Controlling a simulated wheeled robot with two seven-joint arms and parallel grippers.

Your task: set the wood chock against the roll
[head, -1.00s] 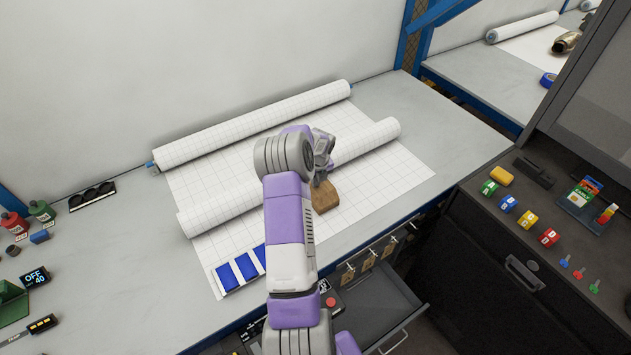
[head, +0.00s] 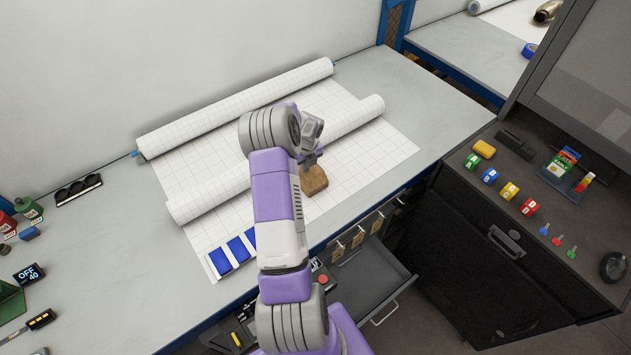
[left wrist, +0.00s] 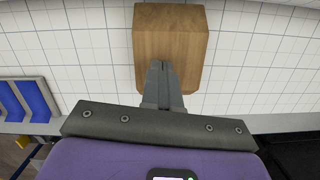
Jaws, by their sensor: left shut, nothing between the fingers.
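The wood chock (head: 315,181) is a brown wooden block on the grid-printed sheet, on the near side of the front paper roll (head: 358,119). My left gripper (head: 310,160) is shut and empty at the chock. In the left wrist view, its closed fingers (left wrist: 160,68) overlap the near part of the chock (left wrist: 170,30); I cannot tell whether they touch it. My arm hides part of the roll and the space beside the chock, so I cannot tell whether chock and roll touch. My right gripper is not in view.
A second roll (head: 240,106) lies along the wall side of the bench. Blue panels (head: 230,252) lie at the sheet's near left corner. An open drawer (head: 365,285) juts out below the bench edge. A dark cabinet top (head: 550,205) with small items stands right.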

